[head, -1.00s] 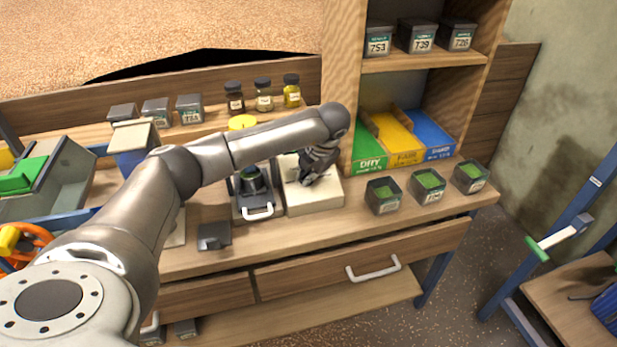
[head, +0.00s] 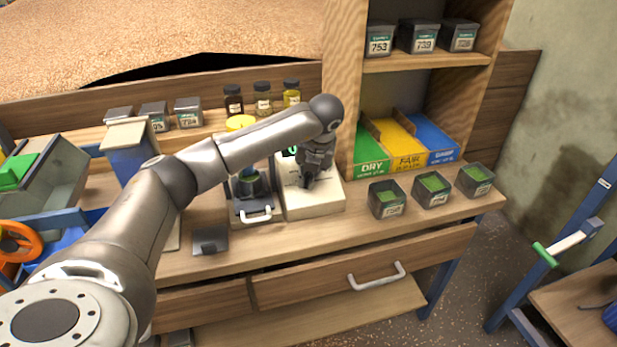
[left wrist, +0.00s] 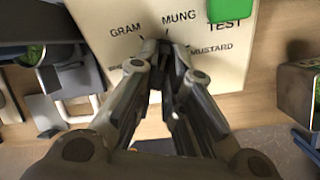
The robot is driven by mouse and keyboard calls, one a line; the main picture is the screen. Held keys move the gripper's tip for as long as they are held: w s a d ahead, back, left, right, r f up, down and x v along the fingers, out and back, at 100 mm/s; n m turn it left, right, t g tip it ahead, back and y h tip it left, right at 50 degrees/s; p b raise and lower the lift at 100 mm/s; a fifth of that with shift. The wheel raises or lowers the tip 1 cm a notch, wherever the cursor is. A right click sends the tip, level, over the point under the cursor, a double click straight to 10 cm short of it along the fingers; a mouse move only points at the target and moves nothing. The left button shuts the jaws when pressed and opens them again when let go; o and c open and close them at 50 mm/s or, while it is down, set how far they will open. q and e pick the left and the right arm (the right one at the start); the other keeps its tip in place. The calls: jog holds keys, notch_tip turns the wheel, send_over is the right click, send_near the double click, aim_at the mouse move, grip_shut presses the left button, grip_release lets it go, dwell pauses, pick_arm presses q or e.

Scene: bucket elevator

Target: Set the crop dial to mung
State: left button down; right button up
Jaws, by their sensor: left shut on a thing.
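The cream meter box (head: 315,205) stands on the bench, and its face also shows in the left wrist view (left wrist: 235,65). The face carries the words GRAM, MUNG and MUSTARD around the crop dial, plus a green TEST button (left wrist: 207,7). MUNG (left wrist: 179,17) is just beyond my fingertips, slightly right. My left gripper (head: 307,183) reaches down to the box front and is shut on the dial; it also shows in the left wrist view (left wrist: 165,46). The fingers hide most of the dial, so its pointer cannot be read. My right gripper is not in view.
A dark device with a white handle (head: 257,216) stands left of the box. Several sample tins (head: 432,190) sit to its right. Green, yellow and blue bins (head: 400,145) stand behind. A drawer (head: 365,268) lies below the bench top.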

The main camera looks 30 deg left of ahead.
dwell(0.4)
pick_arm(q)
jog(key=c, duration=1.5)
grip_release()
jog(key=shift+c, duration=0.2)
jog(key=shift+r, duration=0.1)
jog(key=v, duration=1.2)
